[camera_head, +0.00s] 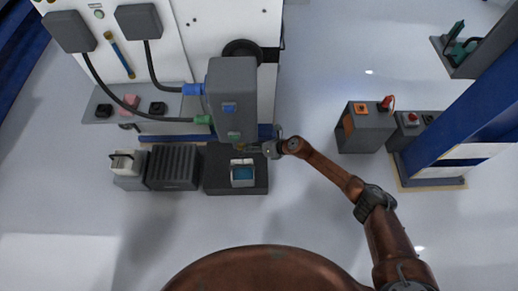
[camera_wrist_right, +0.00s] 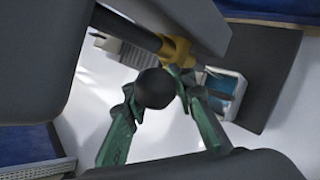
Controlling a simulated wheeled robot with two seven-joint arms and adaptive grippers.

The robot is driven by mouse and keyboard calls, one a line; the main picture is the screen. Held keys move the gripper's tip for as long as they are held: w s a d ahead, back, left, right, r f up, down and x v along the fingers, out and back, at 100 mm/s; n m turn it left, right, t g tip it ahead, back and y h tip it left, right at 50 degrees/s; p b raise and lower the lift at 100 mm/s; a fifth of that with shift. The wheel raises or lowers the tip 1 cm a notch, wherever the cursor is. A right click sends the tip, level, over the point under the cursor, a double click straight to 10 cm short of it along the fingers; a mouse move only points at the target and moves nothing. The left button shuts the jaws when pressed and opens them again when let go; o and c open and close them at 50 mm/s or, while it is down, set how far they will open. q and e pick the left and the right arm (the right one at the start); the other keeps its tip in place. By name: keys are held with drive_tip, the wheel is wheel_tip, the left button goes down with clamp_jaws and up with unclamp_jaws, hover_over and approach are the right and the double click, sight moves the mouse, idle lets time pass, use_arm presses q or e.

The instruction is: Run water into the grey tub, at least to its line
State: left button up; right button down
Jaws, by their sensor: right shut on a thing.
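The grey tub (camera_head: 242,185) stands on a dark platform (camera_head: 215,181) below the tall grey unit (camera_head: 231,90). Blue shows inside the tub and looks like water; I cannot make out the line or the level against it. The tub also shows in the right wrist view (camera_wrist_right: 238,94), right of my gripper. My right gripper (camera_head: 269,149) is beside the unit's lower end. In the right wrist view its green fingers (camera_wrist_right: 157,92) are shut on a round black knob (camera_wrist_right: 155,88) beside a brass-coloured tap body (camera_wrist_right: 180,50). My left gripper is out of view.
A dark ribbed box (camera_head: 173,167) and a light grey container with a handle (camera_head: 127,163) stand left of the platform. A grey box with an orange panel (camera_head: 366,128) stands on the right. The floor between it and the platform is clear except for my arm.

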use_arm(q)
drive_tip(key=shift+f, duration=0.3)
use_arm(e)
drive_tip(key=shift+a, duration=0.1)
drive_tip(key=c, duration=1.9)
unclamp_jaws()
drive_tip(key=shift+s+d+r, duration=0.15)
drive_tip(key=shift+d+r, duration=0.25)
drive_tip(key=shift+d, duration=0.1)
drive_tip(key=v, duration=1)
drive_tip(key=shift+s+d+r, duration=0.15)
drive_tip(key=shift+d+r, duration=0.05)
drive_tip(key=shift+r, duration=0.1)
